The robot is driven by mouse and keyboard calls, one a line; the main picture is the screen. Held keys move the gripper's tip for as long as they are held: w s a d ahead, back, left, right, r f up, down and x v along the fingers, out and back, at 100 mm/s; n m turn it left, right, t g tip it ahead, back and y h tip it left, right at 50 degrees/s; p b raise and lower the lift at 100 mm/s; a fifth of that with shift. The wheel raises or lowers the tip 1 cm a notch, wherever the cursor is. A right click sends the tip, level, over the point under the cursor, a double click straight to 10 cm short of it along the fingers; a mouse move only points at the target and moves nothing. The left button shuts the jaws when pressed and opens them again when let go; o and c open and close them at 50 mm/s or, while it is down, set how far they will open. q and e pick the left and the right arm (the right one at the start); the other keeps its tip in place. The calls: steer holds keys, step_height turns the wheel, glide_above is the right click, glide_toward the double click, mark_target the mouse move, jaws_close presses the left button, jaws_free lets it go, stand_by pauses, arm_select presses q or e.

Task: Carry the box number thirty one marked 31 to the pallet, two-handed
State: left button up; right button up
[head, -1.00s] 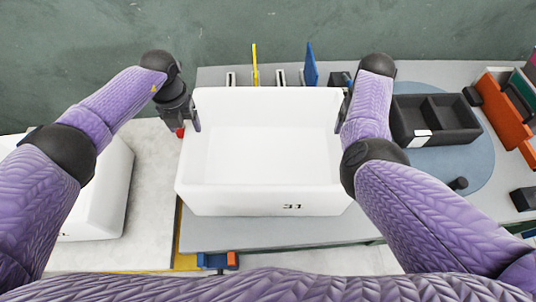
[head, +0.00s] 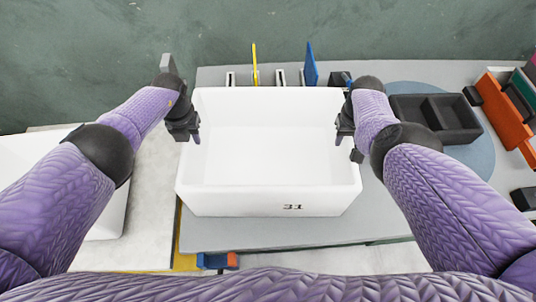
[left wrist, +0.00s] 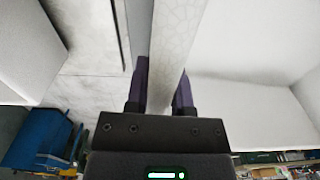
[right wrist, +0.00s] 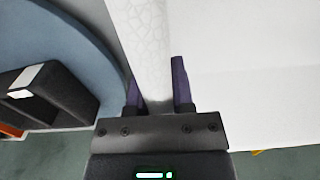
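The white open-topped box marked 31 (head: 270,202) stands upright on the grey table, empty inside, with its number on the near wall. My left gripper (head: 192,130) is at the box's left wall; in the left wrist view its fingers (left wrist: 161,85) lie close on both sides of the wall rim (left wrist: 170,45). My right gripper (head: 345,128) is at the right wall; in the right wrist view its fingers (right wrist: 157,85) lie on both sides of that rim (right wrist: 145,40). Both look shut on the walls. The pallet cannot be made out for certain.
A black divided tray (head: 435,118) rests on a round blue plate (head: 480,150) to the right. Orange and green pieces (head: 505,115) stand farther right. Slotted holders with a yellow piece (head: 255,65) and a blue piece (head: 311,65) are behind the box. Another white box (head: 105,215) is at left.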

arm_select(q)
jaws_close()
arm_select(e)
jaws_close()
